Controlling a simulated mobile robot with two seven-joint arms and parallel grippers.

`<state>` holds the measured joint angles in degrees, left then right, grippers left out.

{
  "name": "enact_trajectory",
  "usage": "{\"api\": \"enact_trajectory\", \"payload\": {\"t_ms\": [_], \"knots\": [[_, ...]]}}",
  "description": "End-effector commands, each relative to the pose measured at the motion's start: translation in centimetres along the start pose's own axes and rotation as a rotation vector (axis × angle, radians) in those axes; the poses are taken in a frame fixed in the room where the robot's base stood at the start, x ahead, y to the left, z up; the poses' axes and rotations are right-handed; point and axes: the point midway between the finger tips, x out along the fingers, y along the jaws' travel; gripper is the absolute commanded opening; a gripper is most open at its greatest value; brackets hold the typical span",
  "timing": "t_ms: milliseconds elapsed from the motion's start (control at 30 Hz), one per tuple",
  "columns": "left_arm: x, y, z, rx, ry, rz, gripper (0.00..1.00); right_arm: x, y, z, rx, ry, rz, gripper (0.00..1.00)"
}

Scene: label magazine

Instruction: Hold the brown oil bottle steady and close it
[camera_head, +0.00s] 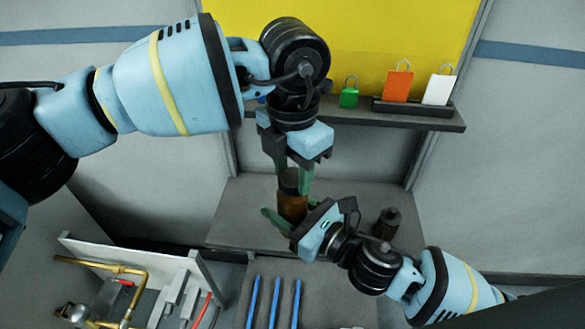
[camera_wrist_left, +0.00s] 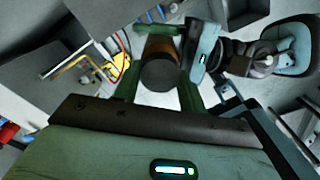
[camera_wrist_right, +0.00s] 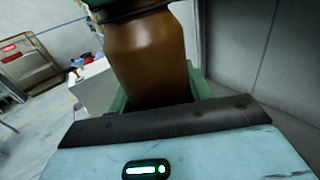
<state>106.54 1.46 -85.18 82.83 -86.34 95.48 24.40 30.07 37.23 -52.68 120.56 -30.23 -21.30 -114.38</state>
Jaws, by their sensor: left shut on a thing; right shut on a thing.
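The brown oil bottle (camera_head: 292,208) stands upright above the grey worktop in the head view, with a dark cap (camera_head: 289,181) on its top. My left gripper (camera_head: 293,178) comes down from above and is shut on the cap. In the left wrist view, the round dark cap (camera_wrist_left: 160,75) sits between its green fingers. My right gripper (camera_head: 290,214) reaches in from the lower right and is shut on the bottle's body. The amber body (camera_wrist_right: 148,55) fills the middle of the right wrist view. Whether the cap is fully seated is hidden.
A dark small bottle (camera_head: 387,222) stands on the worktop (camera_head: 235,222) right of my right gripper. A shelf (camera_head: 425,121) behind holds green, orange and white padlocks. Blue rods (camera_head: 275,300) lie in front. A panel with brass pipes (camera_head: 125,270) stands at lower left.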

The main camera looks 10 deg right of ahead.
Motion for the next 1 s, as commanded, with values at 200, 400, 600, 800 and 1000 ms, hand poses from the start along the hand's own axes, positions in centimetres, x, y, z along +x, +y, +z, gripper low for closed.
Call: {"api": "enact_trajectory", "payload": {"t_ms": [200,400,600,800,1000], "knots": [[0.02,-0.01,-0.03,0.357,0.001,0.0,0.14,0.0,-0.02,0.03,0.0,0.0,0.0,0.0],[0.05,-0.01,-0.03,0.688,0.001,0.0,0.14,0.0,-0.02,0.03,0.0,0.0,0.0,0.0],[0.08,0.01,-0.03,1.019,0.001,0.0,0.14,0.0,-0.03,0.03,0.0,0.0,0.0,0.0],[0.09,0.02,-0.02,1.35,0.001,0.001,0.14,0.0,-0.02,0.04,0.0,-0.001,0.0,0.0],[0.08,0.03,-0.01,1.58,0.001,0.002,0.14,0.0,-0.02,0.04,0.0,-0.001,0.0,0.0]]}}
